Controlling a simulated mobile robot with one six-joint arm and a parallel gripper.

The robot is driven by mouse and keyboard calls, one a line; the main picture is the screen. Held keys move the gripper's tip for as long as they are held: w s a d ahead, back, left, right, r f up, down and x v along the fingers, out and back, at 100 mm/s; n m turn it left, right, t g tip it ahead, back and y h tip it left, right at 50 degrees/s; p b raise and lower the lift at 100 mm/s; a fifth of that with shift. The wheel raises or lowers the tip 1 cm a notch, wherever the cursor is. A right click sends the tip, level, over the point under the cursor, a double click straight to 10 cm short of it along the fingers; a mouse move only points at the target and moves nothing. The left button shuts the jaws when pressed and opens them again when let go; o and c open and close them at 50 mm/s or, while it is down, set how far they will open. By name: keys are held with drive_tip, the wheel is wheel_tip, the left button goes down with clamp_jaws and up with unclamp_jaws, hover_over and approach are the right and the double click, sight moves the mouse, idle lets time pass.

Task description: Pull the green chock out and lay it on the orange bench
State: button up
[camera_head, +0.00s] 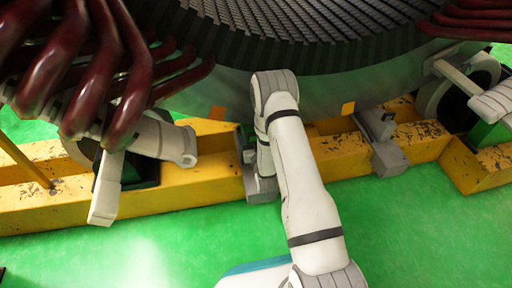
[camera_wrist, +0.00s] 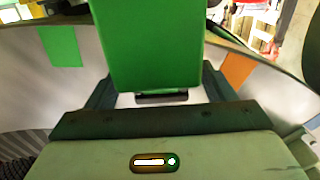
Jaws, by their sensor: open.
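The green chock (camera_wrist: 148,45) fills the upper middle of the wrist view as a plain green block. My gripper (camera_wrist: 157,92) is open, with one dark finger on each side of the chock's near end. I cannot tell whether either finger touches it. In the head view my arm reaches to the stator's lower edge; the gripper and the chock are hidden or cannot be made out there. I cannot identify the orange bench in either view.
The large stator (camera_head: 375,90) stands over a worn yellow frame (camera_head: 215,190) with grey brackets (camera_head: 386,152). Dark red bent bars (camera_head: 110,70) hang at the left. The green floor (camera_head: 430,235) in front is clear. An orange patch (camera_wrist: 237,70) marks a pale curved surface.

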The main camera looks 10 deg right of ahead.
drive_tip(key=shift+w, duration=0.6)
drive_tip(key=shift+c, duration=0.6)
drive_tip(key=shift+s, duration=0.1)
drive_tip(key=c, duration=1.4)
